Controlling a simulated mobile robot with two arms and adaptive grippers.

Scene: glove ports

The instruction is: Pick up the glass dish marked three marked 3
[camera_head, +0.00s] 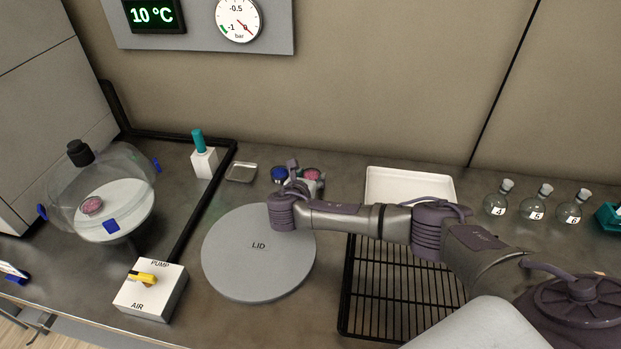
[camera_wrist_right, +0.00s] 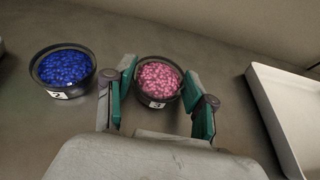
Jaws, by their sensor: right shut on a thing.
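The glass dish marked 3 (camera_wrist_right: 158,78) is a dark round dish full of pink pieces, with a white label on its near side. In the head view the dish (camera_head: 312,173) is partly hidden behind my right gripper (camera_head: 299,184). In the right wrist view, the green-padded fingers of my right gripper (camera_wrist_right: 160,93) are on either side of the dish, shut on it. The dish looks upright; I cannot tell if it is off the bench. My left gripper is not in view.
A dish marked 2 with blue pieces (camera_wrist_right: 63,70) stands close by on the left. The grey round lid (camera_head: 258,268), a small metal tray (camera_head: 241,173), a white tray (camera_head: 410,176) and a black wire rack (camera_head: 395,300) lie around. Stoppered flasks (camera_head: 537,207) stand right.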

